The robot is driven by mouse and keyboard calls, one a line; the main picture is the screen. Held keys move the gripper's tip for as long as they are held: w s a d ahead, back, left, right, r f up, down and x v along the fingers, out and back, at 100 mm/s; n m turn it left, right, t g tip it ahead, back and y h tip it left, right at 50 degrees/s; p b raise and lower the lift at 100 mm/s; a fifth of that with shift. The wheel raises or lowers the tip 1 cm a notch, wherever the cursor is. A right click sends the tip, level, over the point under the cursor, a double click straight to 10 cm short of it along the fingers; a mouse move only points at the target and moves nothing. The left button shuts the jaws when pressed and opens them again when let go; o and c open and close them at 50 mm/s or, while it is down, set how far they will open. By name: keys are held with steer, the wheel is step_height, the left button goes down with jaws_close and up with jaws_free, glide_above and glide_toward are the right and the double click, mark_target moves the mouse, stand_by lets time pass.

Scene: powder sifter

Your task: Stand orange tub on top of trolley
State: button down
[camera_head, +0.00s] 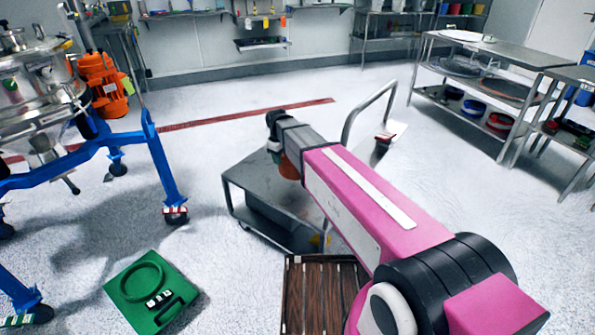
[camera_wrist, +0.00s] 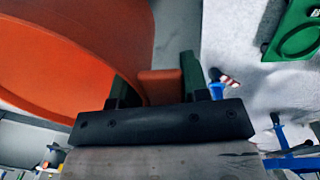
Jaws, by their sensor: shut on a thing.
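The orange tub (camera_head: 290,169) is mostly hidden behind my arm in the head view. It fills the upper left of the wrist view (camera_wrist: 75,45), where its round wall and rim show. My gripper (camera_wrist: 157,85) is shut on a small orange part at the tub's side, with a finger on each side of it. In the head view my gripper (camera_head: 275,150) is over the grey trolley (camera_head: 243,184). The trolley has a flat top, a lower shelf and a bent push handle at its right. I cannot tell whether the tub touches the trolley top.
A wooden slatted pallet (camera_head: 312,295) lies in front of the trolley. A green case (camera_head: 150,290) lies on the floor at left. A blue-legged sifter frame (camera_head: 155,150) with an orange motor (camera_head: 102,85) stands left. Metal shelves (camera_head: 480,55) stand right. Floor behind the trolley is clear.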

glide_above(298, 178)
steer(key=w, duration=0.1)
step_height(298, 178, down, 4)
steer(key=shift+w+f, duration=0.1)
steer(key=shift+f, duration=2.05)
steer(key=c, duration=0.6)
jaws_free()
step_height(298, 178, up, 12)
steer(key=shift+s+a, duration=0.25)
steer(key=shift+s, duration=0.2)
